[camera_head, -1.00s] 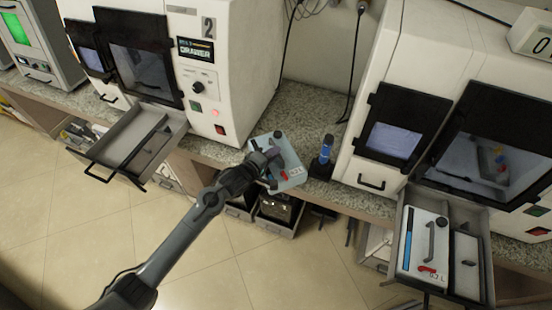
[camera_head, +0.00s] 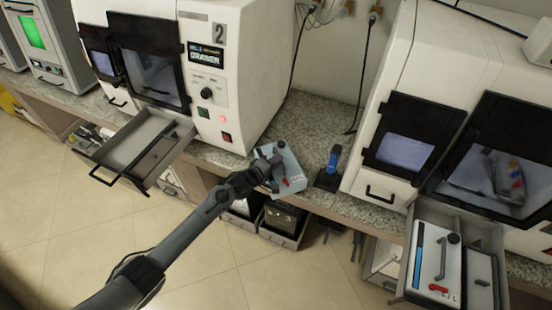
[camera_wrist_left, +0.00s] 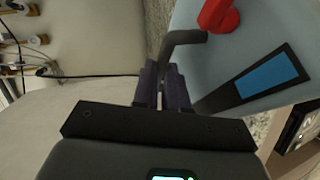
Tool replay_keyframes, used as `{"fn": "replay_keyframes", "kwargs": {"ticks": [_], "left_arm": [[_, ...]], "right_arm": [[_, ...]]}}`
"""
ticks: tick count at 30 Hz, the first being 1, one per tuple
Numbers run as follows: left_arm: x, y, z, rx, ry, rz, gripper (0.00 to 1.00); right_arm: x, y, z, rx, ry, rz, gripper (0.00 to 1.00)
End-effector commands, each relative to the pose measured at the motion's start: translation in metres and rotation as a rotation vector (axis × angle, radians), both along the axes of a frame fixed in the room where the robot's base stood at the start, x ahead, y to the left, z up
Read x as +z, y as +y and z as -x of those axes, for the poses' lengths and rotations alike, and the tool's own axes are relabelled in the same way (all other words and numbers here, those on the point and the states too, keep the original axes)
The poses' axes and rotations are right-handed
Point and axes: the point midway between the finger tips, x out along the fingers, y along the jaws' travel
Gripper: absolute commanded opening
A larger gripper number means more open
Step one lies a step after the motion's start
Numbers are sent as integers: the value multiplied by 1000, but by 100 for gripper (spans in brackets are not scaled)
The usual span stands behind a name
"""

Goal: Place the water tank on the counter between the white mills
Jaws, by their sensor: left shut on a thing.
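The water tank (camera_head: 287,166) is a pale blue-grey box with a red valve and a dark handle. It overlaps the counter's front edge (camera_head: 345,205) in the head view, between the two white mills. I cannot tell whether it touches the counter. My left gripper (camera_head: 269,165) is shut on its handle. The wrist view shows the fingers (camera_wrist_left: 162,88) at the dark bent handle, beside the tank's face (camera_wrist_left: 240,45) with its blue level strip. The left white mill (camera_head: 245,75) and right white mill (camera_head: 395,75) stand on the counter. My right gripper is not in view.
A small blue-and-black device (camera_head: 331,163) stands right of the tank. Bare granite counter (camera_head: 305,125) lies behind the tank. Open drawers stick out from the left mill (camera_head: 135,150) and the right mill (camera_head: 475,230); the right one holds a similar tank (camera_head: 437,262). Cables hang at the wall.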

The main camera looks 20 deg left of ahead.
Motion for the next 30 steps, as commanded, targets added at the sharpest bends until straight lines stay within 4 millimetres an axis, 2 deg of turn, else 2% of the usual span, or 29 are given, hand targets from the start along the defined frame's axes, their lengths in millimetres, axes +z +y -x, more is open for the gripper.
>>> {"fn": "replay_keyframes", "kwargs": {"ticks": [17, 18, 22, 30], "left_arm": [[-7, 0, -1, 0, -5, 1, 0], [-13, 0, 2, -1, 8, -2, 18], [-12, 0, 1, 0, 6, -2, 38], [-10, 1, 1, 0, 4, -2, 38]], "right_arm": [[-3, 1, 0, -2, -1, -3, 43], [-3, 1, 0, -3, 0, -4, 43], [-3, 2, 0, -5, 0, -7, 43], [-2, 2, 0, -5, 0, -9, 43]]}}
